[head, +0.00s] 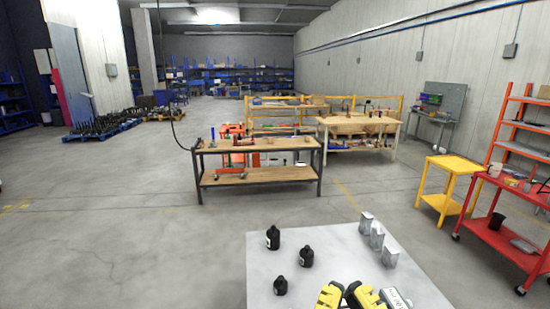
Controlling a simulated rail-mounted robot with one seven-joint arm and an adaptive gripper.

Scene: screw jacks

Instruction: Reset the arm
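My gripper and arm cannot be made out in the head view. The grey-topped table (312,240) stands in front at the bottom of the picture. Two yellow and black items (329,295) (362,296) lie at its near edge, cut off by the picture's bottom; I cannot tell what they are. I cannot pick out a screw jack for certain. Small tools, some red and one blue, stand on the wooden workbench (256,182) beyond the table, too small to identify.
Black bottles (306,256) and silver cans (376,236) stand on the grey-topped table. A white-labelled item (396,299) lies at its near edge. A yellow cart (450,166) and red cart (503,235) stand at right.

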